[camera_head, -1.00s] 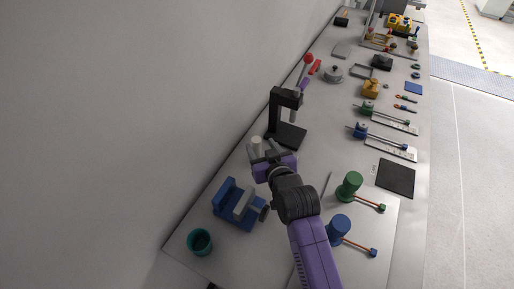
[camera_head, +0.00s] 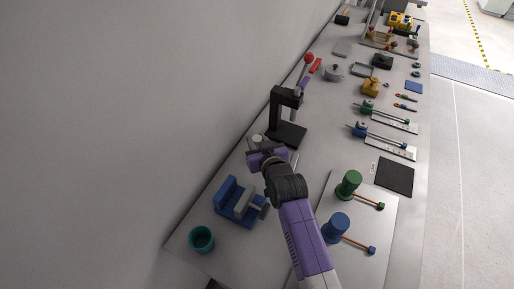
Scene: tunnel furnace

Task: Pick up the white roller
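A small whitish cylinder (camera_head: 257,139), which looks like the white roller, shows just beyond my gripper, near the wall-side edge of the bench. My gripper (camera_head: 261,148) is right in front of it and hides its lower part. I cannot tell whether the fingers touch the cylinder, or whether they are open or shut.
A black press (camera_head: 287,134) with a red-knobbed lever stands close beyond my gripper. A blue vise (camera_head: 236,203) and a teal cup (camera_head: 201,239) are nearer, at left. Green (camera_head: 350,184) and blue (camera_head: 337,227) cylindrical pieces with rods stand to the right. A dark pad (camera_head: 395,177) lies further right.

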